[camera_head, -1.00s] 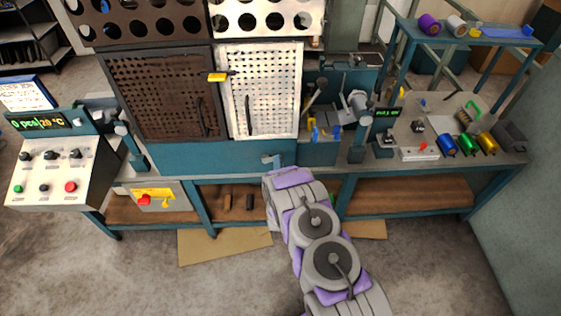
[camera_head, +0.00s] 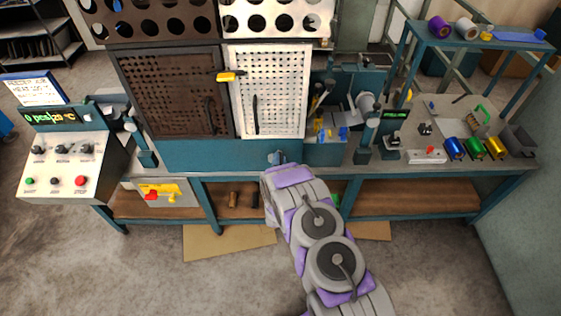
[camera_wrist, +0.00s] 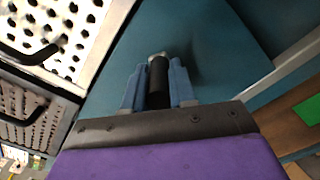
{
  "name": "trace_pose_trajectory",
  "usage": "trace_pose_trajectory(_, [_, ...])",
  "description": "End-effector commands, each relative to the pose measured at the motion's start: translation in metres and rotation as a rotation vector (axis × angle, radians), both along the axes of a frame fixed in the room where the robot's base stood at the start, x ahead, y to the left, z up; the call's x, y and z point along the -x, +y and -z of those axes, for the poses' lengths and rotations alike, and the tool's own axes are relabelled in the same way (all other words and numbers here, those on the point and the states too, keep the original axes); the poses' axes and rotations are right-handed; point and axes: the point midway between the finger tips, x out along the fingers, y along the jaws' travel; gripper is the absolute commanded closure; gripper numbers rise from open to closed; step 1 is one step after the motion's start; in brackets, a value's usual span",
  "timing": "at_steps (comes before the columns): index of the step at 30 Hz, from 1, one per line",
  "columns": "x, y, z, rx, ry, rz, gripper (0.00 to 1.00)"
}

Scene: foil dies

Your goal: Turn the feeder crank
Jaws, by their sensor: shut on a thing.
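My gripper (camera_wrist: 158,82) is shut on the black crank handle (camera_wrist: 159,78), which sits between its two blue fingers in the wrist view. The handle has a pale end, and its lower part is hidden by the gripper body. In the head view my gripper (camera_head: 277,157) is against the teal front of the workbench, below the perforated doors. The crank itself is hidden there by my arm and gripper.
The brown perforated door (camera_head: 172,92) and white perforated door (camera_head: 268,90) stand above the gripper. A control panel (camera_head: 65,165) is at left. Spools and small tools lie on the bench at right. Cardboard (camera_head: 225,242) lies on the floor below.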

Motion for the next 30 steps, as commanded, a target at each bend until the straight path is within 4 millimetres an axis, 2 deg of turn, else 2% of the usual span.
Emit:
trace_pose_trajectory(11, [0.0011,0.0039,0.0020,0.003,0.004,-0.008,1.00])
trace_pose_trajectory(12, [0.0010,0.0039,0.0020,0.003,0.004,-0.008,0.71])
trace_pose_trajectory(18, [0.0015,0.0023,0.0006,0.003,0.002,-0.004,0.52])
trace_pose_trajectory(19, [0.0015,0.0021,0.0004,0.003,0.002,-0.004,0.49])
trace_pose_trajectory(30, [0.0079,0.0001,-0.0003,0.001,0.001,-0.002,0.49])
